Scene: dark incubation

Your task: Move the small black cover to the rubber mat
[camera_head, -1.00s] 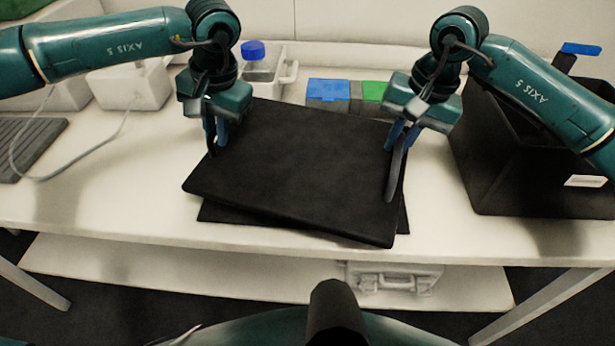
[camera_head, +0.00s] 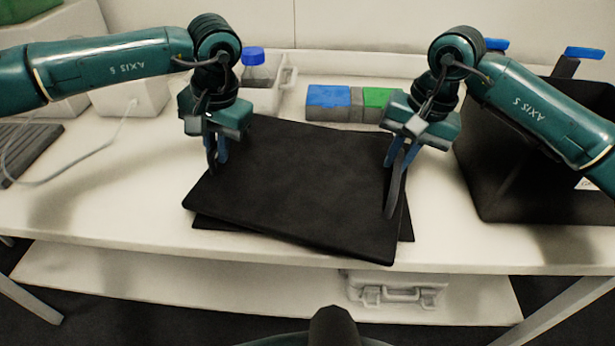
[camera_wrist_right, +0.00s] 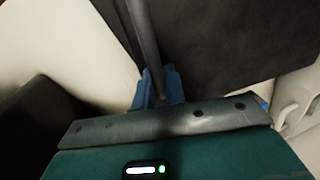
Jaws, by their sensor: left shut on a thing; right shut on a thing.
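The small black cover (camera_head: 300,185) is a flat black panel, tilted a little in the head view, over the front middle of the table. A dark sheet that looks like the rubber mat (camera_head: 407,228) shows beneath it at the front and right edges. My left gripper (camera_head: 215,160) is shut on the cover's left edge. My right gripper (camera_head: 396,160) is shut on a dark handle-like strip at the cover's right edge. In the right wrist view the blue fingers (camera_wrist_right: 158,88) pinch this strip (camera_wrist_right: 143,30). Whether the cover touches the mat is unclear.
A blue box (camera_head: 328,97) and a green box (camera_head: 377,97) stand behind the cover. A blue-capped bottle (camera_head: 254,70) stands in a white holder at the back. A large black box (camera_head: 530,170) stands at the right. A dark keyboard-like object (camera_head: 25,150) lies at the left.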

